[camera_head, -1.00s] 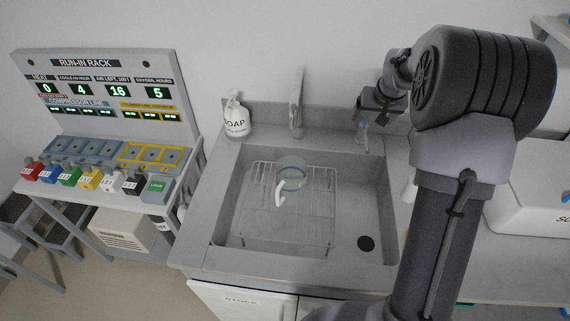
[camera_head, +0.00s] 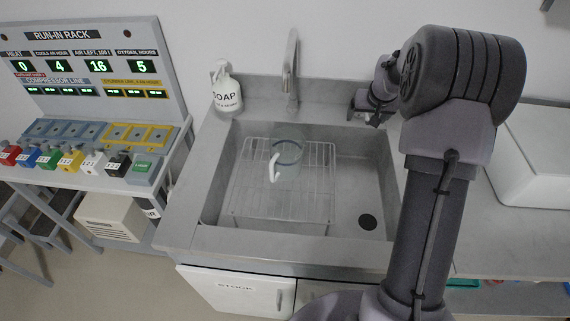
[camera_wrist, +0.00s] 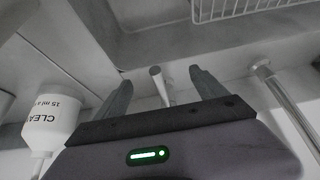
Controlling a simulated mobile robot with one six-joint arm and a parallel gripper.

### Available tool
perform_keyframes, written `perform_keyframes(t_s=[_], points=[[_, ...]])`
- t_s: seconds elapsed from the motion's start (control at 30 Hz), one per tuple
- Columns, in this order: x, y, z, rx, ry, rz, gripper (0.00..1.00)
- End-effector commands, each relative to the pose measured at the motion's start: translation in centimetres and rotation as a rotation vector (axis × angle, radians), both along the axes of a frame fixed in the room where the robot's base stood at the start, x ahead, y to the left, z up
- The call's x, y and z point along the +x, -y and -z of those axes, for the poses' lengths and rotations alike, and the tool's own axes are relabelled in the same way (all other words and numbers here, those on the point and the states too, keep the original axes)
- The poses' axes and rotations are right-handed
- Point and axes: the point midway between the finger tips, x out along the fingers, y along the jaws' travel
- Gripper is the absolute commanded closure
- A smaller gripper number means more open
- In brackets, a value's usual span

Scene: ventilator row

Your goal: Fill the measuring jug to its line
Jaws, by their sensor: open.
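The measuring jug (camera_head: 289,158) is clear, with a white handle (camera_head: 274,167) on its left and a dark blue ring near its top. It stands on the wire rack in the sink, below the tap (camera_head: 291,72). I cannot make out the water level in it or a stream from the tap. My gripper (camera_head: 366,113) is open above the back right rim of the sink. In the wrist view its two fingers (camera_wrist: 164,90) are spread on either side of a short pale lever (camera_wrist: 159,86), apart from it in the picture; I cannot tell the depth. The tap (camera_wrist: 291,104) is to the right there.
The soap bottle (camera_head: 227,92) stands at the sink's back left corner. A white bottle (camera_wrist: 52,118) is beside my gripper in the wrist view. The sink (camera_head: 352,172) holds the wire rack (camera_head: 258,208). The run-in rack (camera_head: 92,70) stands left, a white box (camera_head: 535,150) right.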

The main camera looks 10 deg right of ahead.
Motion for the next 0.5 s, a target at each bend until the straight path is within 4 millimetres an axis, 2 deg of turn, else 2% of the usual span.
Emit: perform_keyframes(t_s=[0.23, 0.5], points=[[0.0, 0.1, -0.2, 0.000, 0.000, 0.000, 0.18], [-0.5, 1.4, -0.2, 0.001, 0.000, 0.002, 0.18]])
